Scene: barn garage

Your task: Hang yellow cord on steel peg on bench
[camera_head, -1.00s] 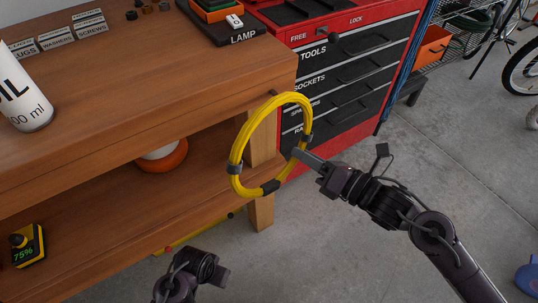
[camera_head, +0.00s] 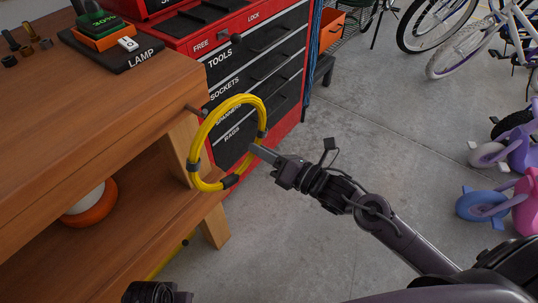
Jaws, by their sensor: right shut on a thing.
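The yellow cord (camera_head: 195,150) is a coiled ring with dark bands, held upright beside the end of the wooden bench. My right gripper (camera_head: 256,151) is shut on the ring's right side, below one dark band. The steel peg (camera_head: 199,110) is a short dark rod sticking out from the bench's end, just under the top. Its tip appears close to the ring's upper left; I cannot tell whether it is inside the ring. Of my left arm only a dark part shows at the bottom edge; its fingers are not visible.
The wooden bench (camera_head: 110,110) fills the left, with a white and orange round object on its lower shelf. A red tool chest (camera_head: 185,30) stands close behind the cord. A lamp tray (camera_head: 110,52) is on the bench top. Concrete floor is open at right, with bikes beyond.

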